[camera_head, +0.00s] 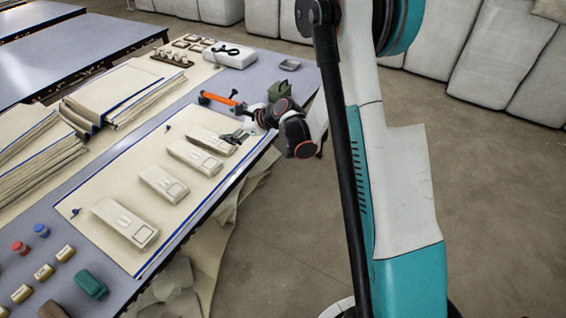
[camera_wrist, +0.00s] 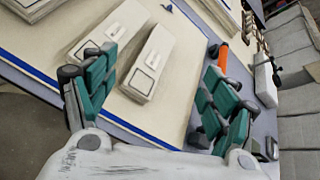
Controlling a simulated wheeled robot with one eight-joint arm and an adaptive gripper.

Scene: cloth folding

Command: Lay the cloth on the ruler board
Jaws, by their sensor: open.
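A flat cream sheet with a blue edge (camera_head: 112,180) lies on the table; I cannot tell whether it is the cloth, the ruler board or one over the other. Several long pale blocks (camera_head: 163,183) rest on it in a row. The sheet (camera_wrist: 50,58) and two main blocks (camera_wrist: 148,65) also show in the wrist view. My gripper (camera_head: 237,136) is over the table's right edge, by the farthest block. In the wrist view, my gripper (camera_wrist: 157,62) has its green fingers spread wide, with nothing held between them. No ruler markings are readable.
Folded cream fabric stacks with blue edges (camera_head: 112,92) lie to the left. Small coloured pieces (camera_head: 65,254) sit at the near end. Loose fabric (camera_head: 232,228) hangs below the table's right edge.

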